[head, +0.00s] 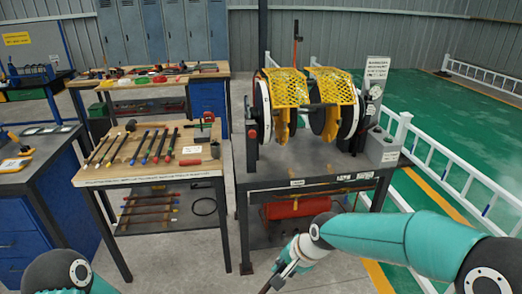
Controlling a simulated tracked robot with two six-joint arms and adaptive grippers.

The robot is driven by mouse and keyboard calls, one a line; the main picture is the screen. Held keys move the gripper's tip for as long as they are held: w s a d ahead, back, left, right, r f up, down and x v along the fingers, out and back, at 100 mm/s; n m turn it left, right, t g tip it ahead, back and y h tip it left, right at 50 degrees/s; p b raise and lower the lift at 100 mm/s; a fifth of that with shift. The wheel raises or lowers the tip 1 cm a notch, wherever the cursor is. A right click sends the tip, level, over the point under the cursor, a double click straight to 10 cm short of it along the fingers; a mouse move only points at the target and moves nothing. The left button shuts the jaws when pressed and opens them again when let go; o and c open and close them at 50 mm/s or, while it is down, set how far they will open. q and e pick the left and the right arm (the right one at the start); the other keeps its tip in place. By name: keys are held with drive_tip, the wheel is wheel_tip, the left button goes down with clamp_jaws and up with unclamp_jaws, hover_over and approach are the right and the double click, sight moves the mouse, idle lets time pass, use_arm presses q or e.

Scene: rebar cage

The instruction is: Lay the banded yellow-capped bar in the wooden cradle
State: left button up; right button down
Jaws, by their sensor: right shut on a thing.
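My right gripper (277,280) points down to the left at the bottom edge. It is shut on a dark, thin thing (265,288), mostly cut off by the frame, so I cannot tell which bar it is. Several dark bars with coloured caps (151,146) lie side by side on the wood-topped bench (205,168); one near the left has a yellowish end (130,124). Bands are too small to make out. I cannot make out the wooden cradle with certainty; a low rack with red-ended bars (150,211) sits on the bench's lower shelf. My left gripper is not in view.
A grey metal table (310,172) right of the bench carries a machine with yellow mesh guards (335,88). A red cylinder (298,207) lies beneath it. White railings (445,160) stand at right. A blue-sided workbench (50,205) is at left. A floor gap separates bench and table.

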drive_tip(key=s+d+f+n+g, duration=0.1)
drive_tip(key=s+d+f+n, duration=0.1)
drive_tip(key=d, duration=0.5)
drive_tip(key=s+d+f+n+g+y, duration=0.1)
drive_tip(key=s+d+f+n+g, duration=0.1)
drive_tip(key=d+f+n, duration=0.3)
drive_tip(key=shift+s+d, duration=0.15)
drive_tip(key=shift+d, duration=1.1)
